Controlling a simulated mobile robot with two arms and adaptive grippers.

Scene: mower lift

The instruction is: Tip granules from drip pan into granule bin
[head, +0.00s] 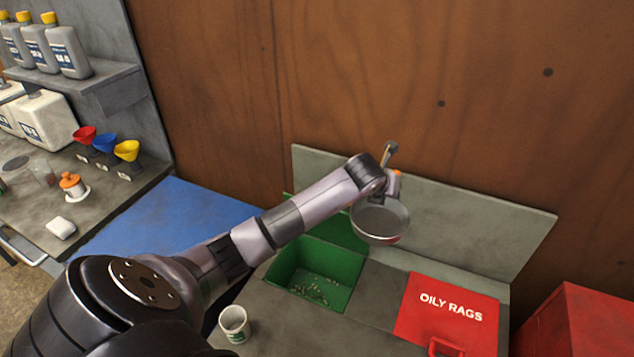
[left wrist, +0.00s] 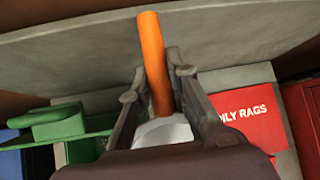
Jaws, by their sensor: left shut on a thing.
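My left gripper (head: 391,172) is shut on the orange handle of the drip pan (head: 380,222). In the left wrist view the orange handle (left wrist: 152,62) stands between the two fingers, with a pale part of the pan (left wrist: 165,131) beyond. The pan is held in the air, right of the open green granule bin (head: 318,262) in the picture, near the back panel. Its grey inside faces the head camera; I cannot tell whether granules are in it. Loose granules lie on the bin's floor. My forearm hides part of the bin's left back. My right gripper is out of view.
A red OILY RAGS lid (head: 447,312) lies right of the bin. A white cup (head: 234,323) stands at the counter's front left. A grey back panel (head: 470,220) rises behind. A red cabinet (head: 575,322) is at right. Funnels (head: 105,143) and bottles stand far left.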

